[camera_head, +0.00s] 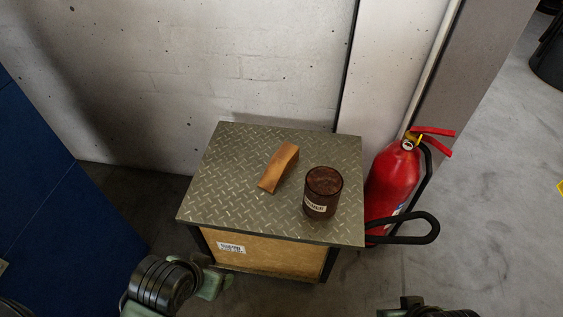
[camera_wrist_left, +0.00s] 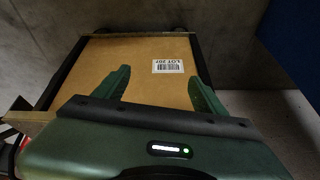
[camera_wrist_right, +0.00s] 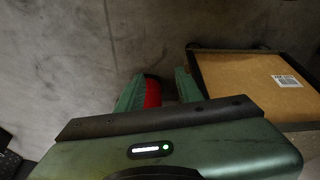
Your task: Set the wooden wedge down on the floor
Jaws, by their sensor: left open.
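The wooden wedge (camera_head: 279,167) lies on the diamond-plate metal top (camera_head: 225,180) of a low box-like stand, left of a dark brown jar (camera_head: 323,193). Neither gripper touches it, and it is out of sight in both wrist views. My left gripper (camera_head: 214,272) is low in front of the stand; in the left wrist view its spread, empty fingers (camera_wrist_left: 160,84) face the stand's brown front panel (camera_wrist_left: 145,65). My right gripper (camera_wrist_right: 160,78) has its fingers apart, with part of something red showing between them; whether it is touched is unclear. The grey floor (camera_head: 500,170) shows around the stand.
A red fire extinguisher (camera_head: 391,183) with a black hose stands against the stand's right side. A pale wall (camera_head: 220,70) is behind the stand. A blue panel (camera_head: 50,200) is at the left. Open floor lies at the right.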

